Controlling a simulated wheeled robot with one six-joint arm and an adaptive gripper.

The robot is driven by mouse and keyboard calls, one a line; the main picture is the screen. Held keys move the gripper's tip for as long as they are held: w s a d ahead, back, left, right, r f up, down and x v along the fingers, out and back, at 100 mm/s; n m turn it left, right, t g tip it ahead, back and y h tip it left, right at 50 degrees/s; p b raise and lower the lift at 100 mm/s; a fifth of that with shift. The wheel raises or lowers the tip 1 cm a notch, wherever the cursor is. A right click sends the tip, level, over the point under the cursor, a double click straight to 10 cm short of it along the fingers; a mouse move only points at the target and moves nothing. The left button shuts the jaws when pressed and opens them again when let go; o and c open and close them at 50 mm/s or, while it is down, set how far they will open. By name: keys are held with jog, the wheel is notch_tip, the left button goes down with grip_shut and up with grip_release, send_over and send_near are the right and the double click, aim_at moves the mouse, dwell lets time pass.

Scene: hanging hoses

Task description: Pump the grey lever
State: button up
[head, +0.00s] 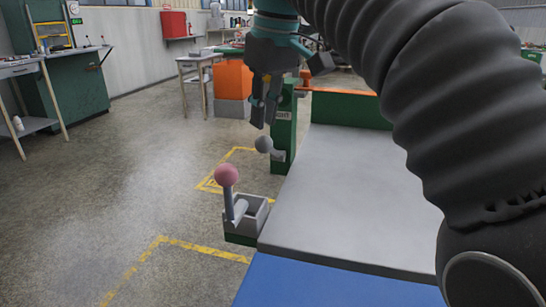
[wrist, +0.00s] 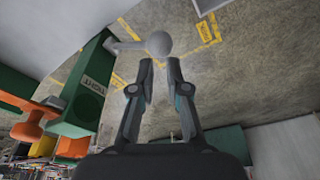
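The grey lever (head: 264,144) has a round grey ball on a short arm that reaches out from the side of a green post (head: 284,128). Part of a label on the post reads "IGHT". In the wrist view the lever's ball (wrist: 158,44) lies just beyond my fingertips, with its arm running left to the green post (wrist: 82,98). My gripper (head: 264,118) points down just above the ball in the head view. In the wrist view its two fingers (wrist: 159,72) are apart with nothing between them. I cannot tell whether a fingertip touches the ball.
A pink-balled lever (head: 226,176) stands in a grey box (head: 254,214) nearer to me. A grey slab (head: 350,200) with a blue front (head: 330,285) fills the right. An orange handle (head: 305,77) is behind the post. Open concrete floor (head: 130,170) lies left.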

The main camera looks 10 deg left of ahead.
aim_at(262, 146)
jog(key=shift+f+b, duration=0.85)
jog(key=shift+f, duration=0.35)
jog(key=shift+s+f+b, duration=0.4)
jog(key=shift+f+b, duration=0.1)
jog(key=shift+f, duration=0.2)
jog(key=shift+s+f+b, duration=0.35)
jog(key=shift+f+b, duration=0.15)
jog(key=shift+f, duration=0.3)
jog(key=shift+s+f+b, duration=0.2)
jog(key=shift+f+b, duration=0.3)
jog(key=shift+f, duration=0.2)
jog(key=shift+s+f+b, duration=0.2)
jog(key=shift+f+b, duration=0.25)
jog(key=shift+f, duration=0.2)
